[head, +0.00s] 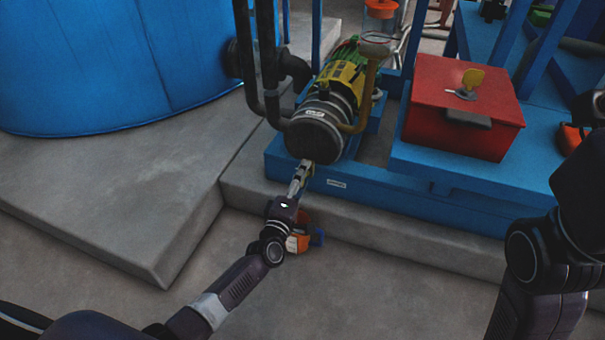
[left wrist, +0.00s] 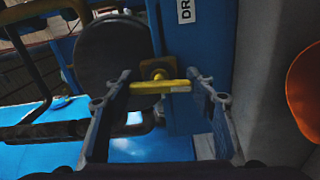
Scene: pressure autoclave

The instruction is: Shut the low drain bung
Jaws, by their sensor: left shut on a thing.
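The low drain bung (left wrist: 160,87) shows in the left wrist view as a yellow crossbar on a brassy boss, low beside a round dark pump face. My left gripper (left wrist: 160,92) has its two grey fingers at the bar's two ends and is shut on it. In the head view my left gripper (head: 302,172) reaches to the foot of the pump (head: 318,125); the bung is hidden or too small to make out there. Whether the bung is seated fully cannot be told.
A white label (left wrist: 185,10) reading "DR" is partly in view near the bung. The blue skid frame (head: 345,190) sits on a concrete plinth (head: 400,236). A red box (head: 460,105) stands on the skid. A blue tank (head: 110,60) stands left.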

